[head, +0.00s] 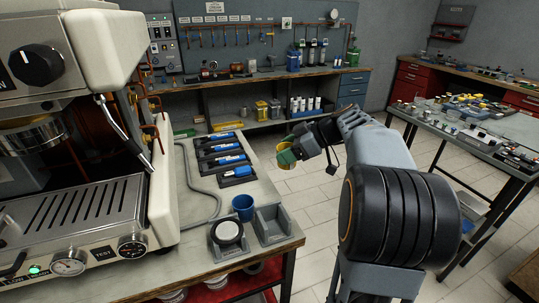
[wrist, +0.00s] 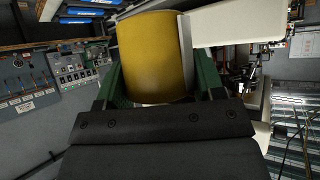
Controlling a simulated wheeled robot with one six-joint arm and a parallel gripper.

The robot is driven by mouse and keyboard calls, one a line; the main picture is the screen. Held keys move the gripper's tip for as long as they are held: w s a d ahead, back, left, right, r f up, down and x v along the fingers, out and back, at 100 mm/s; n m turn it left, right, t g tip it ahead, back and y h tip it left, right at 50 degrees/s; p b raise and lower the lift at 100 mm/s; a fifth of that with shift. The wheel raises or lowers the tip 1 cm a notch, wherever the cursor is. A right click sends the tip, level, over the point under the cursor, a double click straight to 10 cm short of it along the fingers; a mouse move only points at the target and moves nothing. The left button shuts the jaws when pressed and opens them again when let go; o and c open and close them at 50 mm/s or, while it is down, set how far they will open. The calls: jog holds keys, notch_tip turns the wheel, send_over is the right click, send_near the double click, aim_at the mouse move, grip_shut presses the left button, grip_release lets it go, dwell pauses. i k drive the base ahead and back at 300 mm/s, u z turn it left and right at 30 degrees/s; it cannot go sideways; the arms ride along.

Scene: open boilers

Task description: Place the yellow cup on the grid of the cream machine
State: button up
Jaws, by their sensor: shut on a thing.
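The yellow cup (head: 284,146) is held in the air by my gripper (head: 289,157), right of the workbench in the head view. In the wrist view the yellow cup (wrist: 152,55) sits between the green fingers of my gripper (wrist: 160,80), which are shut on it. The cream machine (head: 160,185) stands at the left of the head view. Its dark slotted grid (head: 75,215) is low at its front and looks empty. My gripper and the cup are well apart from the grid, to its right. The inside of the cup is mostly hidden.
A blue cup (head: 243,208) stands right of the machine, beside a grey holder (head: 272,224) and a round black-rimmed piece (head: 227,233). Several blue-and-black tools (head: 222,147) lie behind them. A steam wand (head: 122,130) hangs at the machine's side. The floor (head: 325,190) is clear.

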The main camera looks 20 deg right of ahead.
aim_at(79, 203)
jog(key=k, duration=0.5)
jog(key=z, duration=1.6)
jog(key=k, duration=1.2)
jog(key=u, duration=1.75)
jog(key=i, duration=0.95)
jog(key=u, duration=0.2)
